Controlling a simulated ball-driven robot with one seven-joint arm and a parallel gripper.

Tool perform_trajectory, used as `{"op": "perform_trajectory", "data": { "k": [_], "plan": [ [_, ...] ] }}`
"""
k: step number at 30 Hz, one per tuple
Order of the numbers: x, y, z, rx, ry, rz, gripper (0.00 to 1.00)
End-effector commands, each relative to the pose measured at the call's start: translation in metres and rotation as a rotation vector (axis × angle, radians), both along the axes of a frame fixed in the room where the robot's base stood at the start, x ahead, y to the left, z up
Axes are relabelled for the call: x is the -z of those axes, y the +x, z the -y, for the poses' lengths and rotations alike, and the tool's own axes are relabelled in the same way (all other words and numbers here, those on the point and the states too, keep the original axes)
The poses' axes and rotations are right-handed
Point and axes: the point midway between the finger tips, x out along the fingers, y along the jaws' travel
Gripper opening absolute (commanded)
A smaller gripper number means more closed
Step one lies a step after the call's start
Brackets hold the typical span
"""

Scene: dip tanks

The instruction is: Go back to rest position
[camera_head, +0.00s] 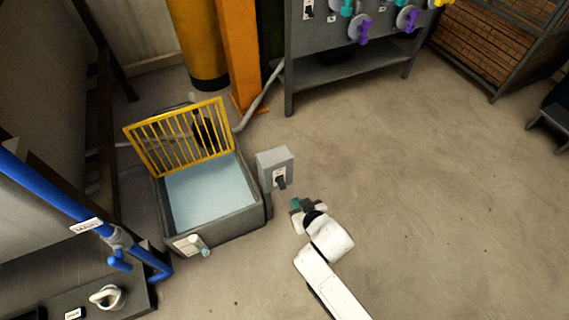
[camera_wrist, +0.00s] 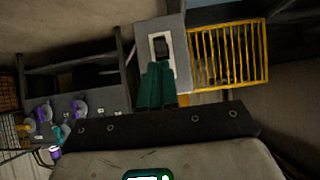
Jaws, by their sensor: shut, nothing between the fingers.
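My gripper (camera_head: 297,206) is at the end of my white arm, over bare floor just right of the dip tank. Its green fingers also show in the wrist view (camera_wrist: 156,86), closed together with nothing between them. A grey switch box (camera_head: 275,168) with a dark lever (camera_head: 280,181) stands at the tank's right side. In the wrist view the box's lever (camera_wrist: 161,47) is just beyond the fingertips. I cannot tell whether they touch there; in the head view the gripper looks apart from the box.
The grey tank (camera_head: 240,222) holds pale blue liquid, and its yellow grate (camera_head: 177,137) stands raised. A blue pipe (camera_head: 48,194) runs at the left. A grey panel (camera_head: 335,45) with colored valves stands at the back, beside a crate of bricks (camera_head: 490,45).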

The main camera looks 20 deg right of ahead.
Motion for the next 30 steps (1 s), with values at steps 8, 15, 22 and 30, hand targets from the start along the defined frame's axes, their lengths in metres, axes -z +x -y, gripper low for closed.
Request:
{"op": "perform_trajectory", "data": {
  "k": [8, 15, 22, 30],
  "plan": [
    [-0.001, -0.002, 0.002, 0.005, -0.001, -0.008, 0.00],
    [-0.012, -0.055, 0.035, 0.084, -0.026, -0.209, 0.00],
    [-0.042, -0.144, 0.060, 0.114, -0.024, -0.496, 0.00],
    [-0.081, -0.229, 0.066, 0.072, -0.005, -0.741, 0.00]
  ]
}}
